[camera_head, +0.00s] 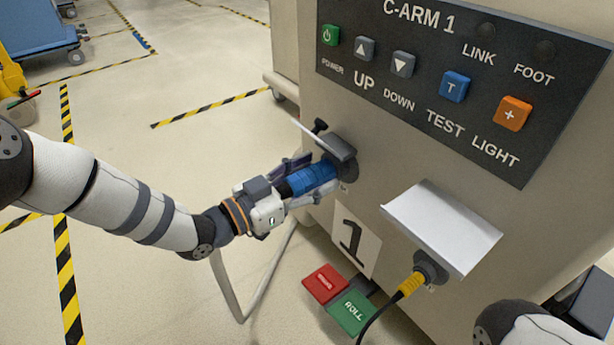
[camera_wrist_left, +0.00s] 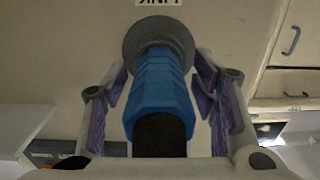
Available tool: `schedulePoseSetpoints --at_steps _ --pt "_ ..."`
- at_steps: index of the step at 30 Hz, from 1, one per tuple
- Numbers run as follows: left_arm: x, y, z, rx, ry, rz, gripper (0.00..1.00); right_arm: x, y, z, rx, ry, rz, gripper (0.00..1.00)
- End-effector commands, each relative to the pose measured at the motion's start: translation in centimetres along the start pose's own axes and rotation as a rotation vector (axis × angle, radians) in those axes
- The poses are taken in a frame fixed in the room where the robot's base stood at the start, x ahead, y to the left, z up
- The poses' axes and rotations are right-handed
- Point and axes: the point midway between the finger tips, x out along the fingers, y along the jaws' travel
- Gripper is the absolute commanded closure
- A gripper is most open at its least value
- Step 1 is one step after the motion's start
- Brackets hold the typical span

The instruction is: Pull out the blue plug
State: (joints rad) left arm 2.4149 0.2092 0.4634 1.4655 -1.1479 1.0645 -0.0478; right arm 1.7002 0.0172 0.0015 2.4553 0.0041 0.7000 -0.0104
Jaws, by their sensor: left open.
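The blue plug (camera_head: 312,178) sits in a round grey socket on the side of the cart (camera_head: 375,140), under a small dark cover. My left gripper (camera_head: 305,178) is around the plug with one finger on each side. In the left wrist view the blue plug (camera_wrist_left: 162,85) runs up to the round grey socket (camera_wrist_left: 158,38). The fingers of the left gripper (camera_wrist_left: 162,98) stand open beside the plug, with gaps on both sides. Part of my right arm shows at the bottom right, but its gripper is not seen.
A yellow plug (camera_head: 411,284) with a black cable sits lower right under a white cover (camera_head: 442,226). A button panel (camera_head: 450,85) is above. Red (camera_head: 325,283) and green (camera_head: 353,313) pedals lie on the floor below. A pale cable hangs under my left gripper.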

Motion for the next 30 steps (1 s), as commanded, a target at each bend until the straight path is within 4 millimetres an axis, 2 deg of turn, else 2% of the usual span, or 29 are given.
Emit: schedulePoseSetpoints --at_steps 1,22,23,29,30 --pt "0.56 0.25 -0.75 0.005 0.014 0.005 0.47 -0.09 0.0 0.08 0.0 0.002 0.0 1.0" --pt "0.58 0.34 -0.77 0.006 0.016 0.006 0.47 -0.18 0.0 0.14 0.0 0.003 0.0 1.0" --pt "0.58 0.34 -0.77 0.006 0.016 0.006 0.51 -0.18 0.0 0.14 0.0 0.003 0.0 1.0" --pt "0.58 0.34 -0.76 0.006 0.015 0.006 0.97 -0.18 0.0 0.14 0.0 0.003 0.0 1.0" --pt "0.58 0.34 -0.76 0.006 0.015 0.006 1.0 -0.18 0.0 0.14 0.0 0.003 0.0 1.0"
